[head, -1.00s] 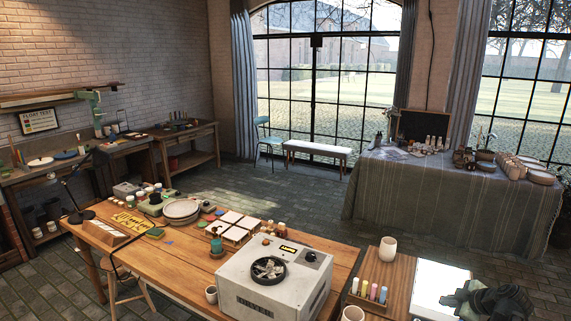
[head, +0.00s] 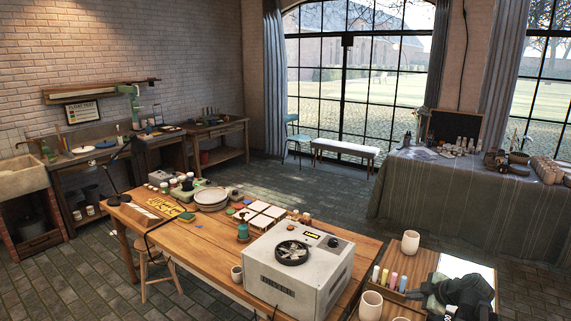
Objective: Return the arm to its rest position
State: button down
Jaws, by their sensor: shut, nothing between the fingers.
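My gripper (head: 424,293) and the dark arm behind it are at the bottom right of the head view, folded low. The gripper appears in front of a small wooden table (head: 418,262) and a bright white panel (head: 468,266). It is shut and holds nothing. The fingers are small and dark here, and part of the arm is cut off by the bottom edge.
A white machine with a round dark fan (head: 300,272) stands on the long wooden table (head: 185,243). Cream cups (head: 410,242) and coloured bottles (head: 385,279) stand left of my gripper. A cloth-covered table (head: 425,195) is behind. Tiled floor (head: 75,275) is open at left.

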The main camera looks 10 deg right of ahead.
jog(key=w+a+f+n+g+y+b, duration=0.1)
jog(key=w+a+f+b, duration=0.15)
jog(key=a, duration=0.75)
jog(key=w+a+f+n+g+b, duration=0.15)
jog(key=a+f, duration=0.25)
jog(key=a, duration=0.6)
jog(key=s+a+f+m+g+b, duration=0.1)
jog(key=s+a+f, duration=0.15)
jog(key=a, duration=0.35)
jog(key=s+a+f+m+g+b, duration=0.1)
jog(key=a+f+g, duration=0.15)
jog(key=a, duration=0.25)
jog(key=s+f+m+g+h, duration=0.2)
jog(key=s+m, duration=0.6)
jog(key=m, duration=0.5)
jog(key=shift+d+f+g+h, duration=0.25)
jog(key=shift+g+h, duration=0.05)
jog(key=shift+h, duration=0.6)
